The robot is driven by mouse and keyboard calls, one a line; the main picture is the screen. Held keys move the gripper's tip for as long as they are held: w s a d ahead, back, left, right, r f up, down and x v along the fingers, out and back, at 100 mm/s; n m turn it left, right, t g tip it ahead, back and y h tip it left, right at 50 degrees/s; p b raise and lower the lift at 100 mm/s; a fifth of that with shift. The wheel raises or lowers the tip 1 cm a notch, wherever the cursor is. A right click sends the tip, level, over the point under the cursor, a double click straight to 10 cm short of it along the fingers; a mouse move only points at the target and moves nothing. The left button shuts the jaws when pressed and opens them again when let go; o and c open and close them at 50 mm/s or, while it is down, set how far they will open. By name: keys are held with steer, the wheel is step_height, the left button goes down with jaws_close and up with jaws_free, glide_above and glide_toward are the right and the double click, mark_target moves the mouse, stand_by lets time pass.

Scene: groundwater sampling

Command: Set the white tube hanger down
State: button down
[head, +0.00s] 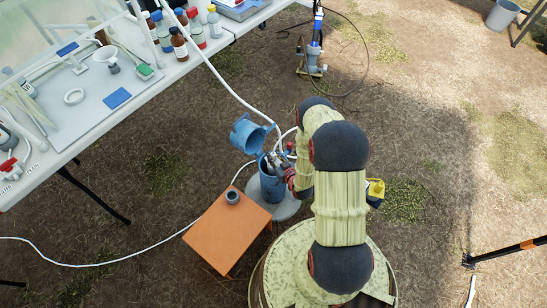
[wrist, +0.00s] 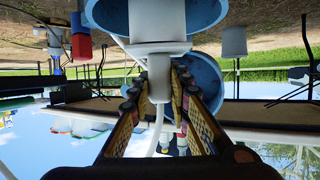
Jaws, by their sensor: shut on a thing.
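In the wrist view, which is upside down, my gripper (wrist: 157,96) is shut on the white tube hanger (wrist: 158,62), with a finger on each side of its narrower part. A white tube (wrist: 156,136) runs from the hanger. In the head view, my gripper (head: 278,164) is at the mouth of the blue well casing (head: 271,187), whose blue lid (head: 247,134) is swung open. The hanger is not clear there, and I cannot tell whether it touches the casing.
An orange table (head: 222,235) with a small grey ring (head: 232,197) stands left of the well. A white table (head: 130,108) with bottles and tools is at upper left. A blue pump device (head: 313,62) stands behind. White tubing (head: 215,75) crosses to the well.

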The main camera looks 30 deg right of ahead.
steer(key=shift+f, duration=0.1)
steer(key=c, duration=1.8)
jaws_free()
steer(key=shift+o, duration=0.7)
